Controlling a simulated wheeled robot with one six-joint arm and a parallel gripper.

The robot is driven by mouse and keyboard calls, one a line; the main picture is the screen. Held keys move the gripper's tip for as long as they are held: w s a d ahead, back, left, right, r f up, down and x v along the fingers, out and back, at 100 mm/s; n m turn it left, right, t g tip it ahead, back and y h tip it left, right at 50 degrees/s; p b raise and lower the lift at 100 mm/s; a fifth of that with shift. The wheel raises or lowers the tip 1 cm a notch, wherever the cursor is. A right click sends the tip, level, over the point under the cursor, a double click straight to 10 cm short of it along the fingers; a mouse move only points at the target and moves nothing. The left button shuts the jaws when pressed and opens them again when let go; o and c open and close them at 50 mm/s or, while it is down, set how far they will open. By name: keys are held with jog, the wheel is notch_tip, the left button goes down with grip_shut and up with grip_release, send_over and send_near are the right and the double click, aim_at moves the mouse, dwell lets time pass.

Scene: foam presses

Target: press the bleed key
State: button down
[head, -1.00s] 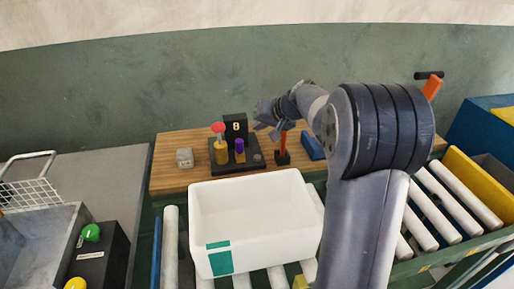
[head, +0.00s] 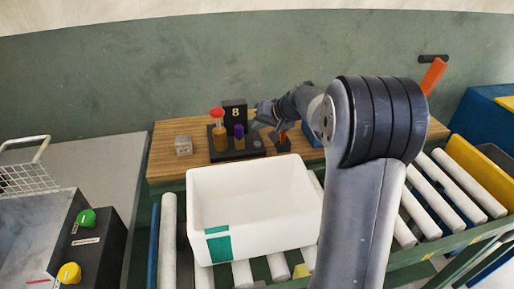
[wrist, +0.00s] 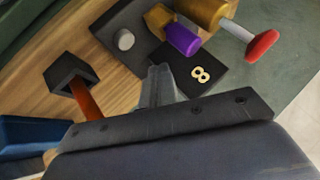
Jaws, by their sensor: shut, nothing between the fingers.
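A black base (head: 222,155) stands on the wooden board and also shows in the wrist view (wrist: 120,15). It carries a red-topped brass plunger (head: 218,120), a purple-capped brass piece (head: 239,136), a small grey round button (head: 257,144) and an upright block (head: 235,115) marked with a pale character. The button shows clearly in the wrist view (wrist: 124,39). No legible label tells which part is the bleed key. My gripper (head: 260,116) is shut and empty, above the base's right end. In the wrist view its fingertips (wrist: 160,75) point towards the base, between button and marked block.
An orange-handled lever (head: 283,138) in a black holder and a blue block (head: 313,132) stand right of the base. A grey cube (head: 183,145) stands left. A white bin (head: 195,215) sits on rollers in front. A box with green and yellow buttons (head: 97,245) is at lower left.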

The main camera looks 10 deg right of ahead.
aim_at(256, 144)
jog(key=shift+f+b, duration=1.35)
jog(key=shift+f, duration=0.5)
dwell(0.6)
jog(key=shift+f+b, duration=0.4)
jog(key=shift+b, duration=0.2)
jog(key=shift+f, duration=0.2)
jog(key=shift+s+f+b, duration=0.15)
jog(key=shift+f+b, duration=0.7)
jog(key=shift+b, duration=0.05)
dwell(0.8)
jog(key=shift+r+p, duration=0.45)
jog(key=shift+r, duration=0.6)
jog(key=shift+r+p, duration=1.65)
jog(key=shift+r, duration=0.9)
